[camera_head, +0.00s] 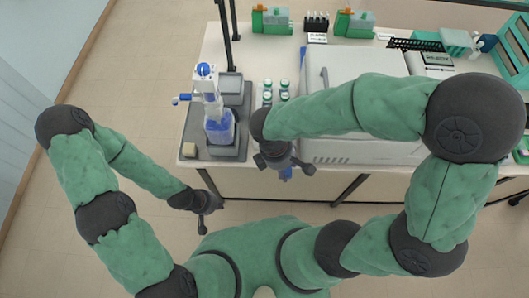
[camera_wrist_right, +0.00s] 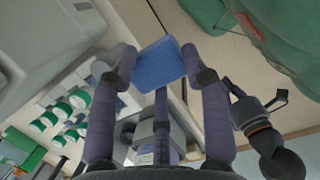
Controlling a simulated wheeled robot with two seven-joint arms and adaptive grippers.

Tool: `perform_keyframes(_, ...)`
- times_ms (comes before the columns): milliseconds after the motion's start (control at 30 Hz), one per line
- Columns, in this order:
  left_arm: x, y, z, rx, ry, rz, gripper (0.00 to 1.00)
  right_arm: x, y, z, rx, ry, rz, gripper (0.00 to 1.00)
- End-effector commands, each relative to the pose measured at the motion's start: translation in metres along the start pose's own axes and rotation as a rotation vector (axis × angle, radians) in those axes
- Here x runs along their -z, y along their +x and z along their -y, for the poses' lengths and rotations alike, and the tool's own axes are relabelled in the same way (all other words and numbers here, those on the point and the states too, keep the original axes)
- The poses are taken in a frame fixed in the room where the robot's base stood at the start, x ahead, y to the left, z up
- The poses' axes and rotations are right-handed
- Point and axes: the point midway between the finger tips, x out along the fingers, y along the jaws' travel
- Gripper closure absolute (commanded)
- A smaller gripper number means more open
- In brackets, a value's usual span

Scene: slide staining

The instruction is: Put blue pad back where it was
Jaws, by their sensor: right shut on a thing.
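The blue pad (camera_wrist_right: 158,64) is held between the fingertips of my right gripper (camera_wrist_right: 160,75) in the right wrist view. In the head view a small part of the blue pad (camera_head: 286,174) shows below my right gripper (camera_head: 285,166), near the front edge of the table. The gripper and wrist hide most of it there. My left gripper (camera_head: 208,205) hangs in front of the table, to the left, with nothing visible in it; its finger opening is too small to judge.
Several green-capped bottles (camera_head: 284,85) stand behind my right gripper. A large white machine (camera_head: 350,150) fills the table's middle right.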

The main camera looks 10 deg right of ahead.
Motion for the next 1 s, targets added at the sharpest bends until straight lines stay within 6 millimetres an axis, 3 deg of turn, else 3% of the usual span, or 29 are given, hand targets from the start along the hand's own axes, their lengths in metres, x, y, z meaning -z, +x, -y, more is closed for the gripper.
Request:
perform_keyframes(267,0.001,0.010,0.004,0.000,0.000,-0.001,1.00,0.037,0.020,-0.047,0.001,0.000,0.002,0.72)
perform_keyframes(500,0.001,0.020,0.007,0.000,0.000,-0.001,1.00,0.063,0.054,-0.072,0.002,0.000,0.002,0.72)
perform_keyframes(833,0.002,0.023,0.008,0.000,0.000,-0.001,1.00,0.076,0.069,-0.086,0.000,0.001,0.001,0.72)
perform_keyframes(1000,0.002,0.031,0.011,0.000,0.000,-0.001,1.00,0.082,0.092,-0.086,0.002,0.001,0.001,0.72)
